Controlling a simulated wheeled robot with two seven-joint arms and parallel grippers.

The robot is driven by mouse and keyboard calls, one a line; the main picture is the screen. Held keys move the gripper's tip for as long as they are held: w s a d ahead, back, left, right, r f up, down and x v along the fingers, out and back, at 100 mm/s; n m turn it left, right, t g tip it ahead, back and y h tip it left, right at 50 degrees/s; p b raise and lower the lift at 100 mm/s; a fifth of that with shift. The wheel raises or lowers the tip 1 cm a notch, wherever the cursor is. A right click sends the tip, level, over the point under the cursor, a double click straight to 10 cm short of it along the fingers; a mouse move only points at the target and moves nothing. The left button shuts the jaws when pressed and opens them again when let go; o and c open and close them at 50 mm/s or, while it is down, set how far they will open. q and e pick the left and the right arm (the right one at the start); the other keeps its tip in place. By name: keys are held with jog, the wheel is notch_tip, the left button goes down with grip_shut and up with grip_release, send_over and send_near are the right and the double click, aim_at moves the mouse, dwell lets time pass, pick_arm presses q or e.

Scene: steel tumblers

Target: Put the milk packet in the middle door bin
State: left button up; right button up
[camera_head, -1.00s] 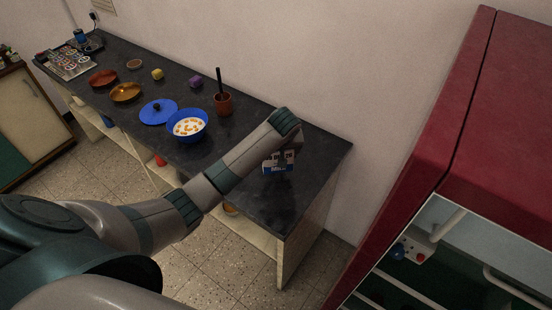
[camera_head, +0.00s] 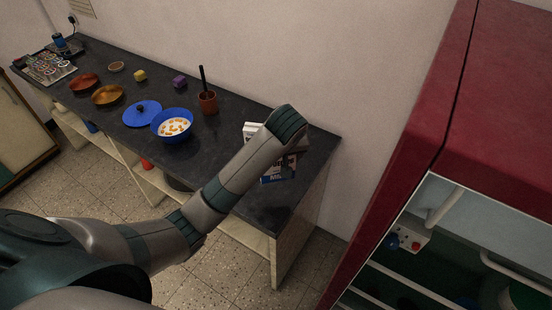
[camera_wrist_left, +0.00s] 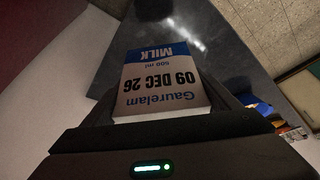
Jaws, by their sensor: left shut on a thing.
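The milk packet (camera_wrist_left: 165,80), white with a blue band and dark print, fills the middle of the left wrist view between my left gripper's fingers (camera_wrist_left: 168,108). My left gripper is shut on it. In the head view my left gripper is largely hidden by my wrist above the right end of the counter; a white and blue packet face (camera_head: 279,172) shows just below it. The red fridge (camera_head: 500,150) stands at the right, with part of its interior visible. I cannot make out the middle door bin. My right gripper is not in view.
The dark counter (camera_head: 240,185) holds a blue bowl of food (camera_head: 174,125), a blue lid (camera_head: 141,113), a brown cup with a dark handle (camera_head: 207,100) and brown dishes. A white box (camera_head: 252,131) is beside my wrist. Floor shows before the counter.

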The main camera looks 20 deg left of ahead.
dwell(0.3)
pick_arm(q)
jog(key=shift+d+f+b, duration=0.1)
jog(key=shift+f+b, duration=0.15)
jog(key=shift+b, duration=0.3)
jog(key=s+d+f+m+t+h+b, duration=0.1)
jog(key=s+d+f+m+h+b, duration=0.1)
jog(key=s+f+m+b, duration=0.4)
jog(key=s+d+m+b, duration=0.1)
jog(key=b, duration=0.2)
jog(key=shift+s+d+f+h, duration=0.3)
jog(key=shift+s+d, duration=0.05)
jog(key=shift+s, duration=0.05)
jog(key=shift+s+d, duration=0.1)
